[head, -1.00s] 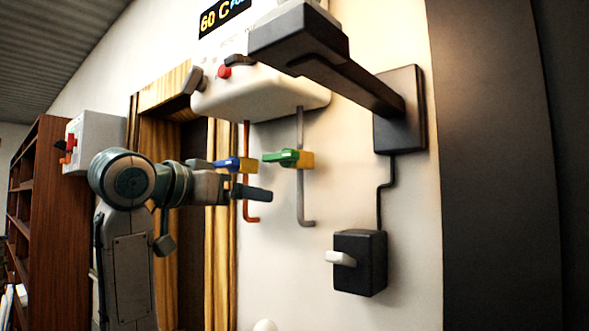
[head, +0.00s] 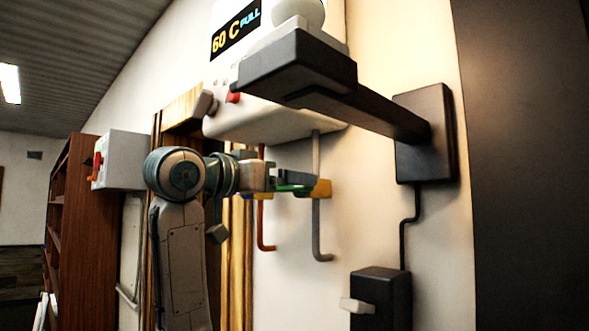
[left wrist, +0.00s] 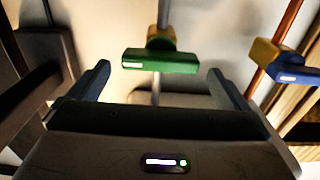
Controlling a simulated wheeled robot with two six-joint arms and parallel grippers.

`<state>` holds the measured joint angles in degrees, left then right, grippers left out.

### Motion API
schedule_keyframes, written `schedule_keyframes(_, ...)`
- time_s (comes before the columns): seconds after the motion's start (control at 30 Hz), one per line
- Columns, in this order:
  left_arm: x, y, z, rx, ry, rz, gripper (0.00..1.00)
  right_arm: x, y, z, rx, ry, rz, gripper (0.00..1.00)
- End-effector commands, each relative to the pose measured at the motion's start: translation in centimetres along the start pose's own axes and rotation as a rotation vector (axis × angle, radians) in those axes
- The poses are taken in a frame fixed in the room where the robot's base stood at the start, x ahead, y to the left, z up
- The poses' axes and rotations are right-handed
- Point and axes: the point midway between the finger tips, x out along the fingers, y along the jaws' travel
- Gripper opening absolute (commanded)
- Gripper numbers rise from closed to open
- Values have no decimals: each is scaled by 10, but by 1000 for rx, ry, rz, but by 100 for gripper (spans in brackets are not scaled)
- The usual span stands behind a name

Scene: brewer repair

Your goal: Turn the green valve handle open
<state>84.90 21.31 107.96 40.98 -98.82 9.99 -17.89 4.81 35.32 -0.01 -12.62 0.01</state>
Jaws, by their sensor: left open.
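The green valve handle (left wrist: 160,61) sits on a yellow valve body (left wrist: 161,38) on a grey pipe. In the left wrist view the handle lies crosswise, ahead of and between the two fingertips of my left gripper (left wrist: 158,78). The gripper is open, and I see no clear contact with the handle. In the head view the left gripper (head: 292,180) is at the green handle (head: 292,188), partly covering it, with the yellow valve body (head: 321,188) just beyond. My right gripper is not in view.
A blue valve handle (left wrist: 289,76) on an orange pipe is close beside. The white boiler (head: 270,115) is above the pipes. A black bracket (head: 370,100) juts from the wall, and a black switch box (head: 385,295) is lower right. A bookshelf (head: 85,220) stands left.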

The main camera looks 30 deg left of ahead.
Motion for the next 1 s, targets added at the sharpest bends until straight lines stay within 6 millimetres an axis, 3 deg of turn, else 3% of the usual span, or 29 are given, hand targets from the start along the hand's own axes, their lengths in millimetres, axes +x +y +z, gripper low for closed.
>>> schedule_keyframes(0.1, 19, 0, -3, -2, -3, 2, 98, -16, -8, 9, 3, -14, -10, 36)
schedule_keyframes(0.2, 29, 0, -1, -2, -2, 3, 98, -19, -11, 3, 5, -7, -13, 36)
schedule_keyframes(0.4, 35, 0, 0, -1, 0, 0, 98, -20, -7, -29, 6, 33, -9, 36)
schedule_keyframes(0.57, 35, 0, 1, 0, 0, 0, 98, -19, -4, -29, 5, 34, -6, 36)
schedule_keyframes(0.63, 35, 0, 1, -1, 0, 0, 90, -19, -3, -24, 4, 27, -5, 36)
schedule_keyframes(0.8, 35, 0, 1, -1, 0, 1, 57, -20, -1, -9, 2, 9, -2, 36)
schedule_keyframes(1.0, 35, 0, 1, -7, 0, 1, 54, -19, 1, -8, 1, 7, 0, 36)
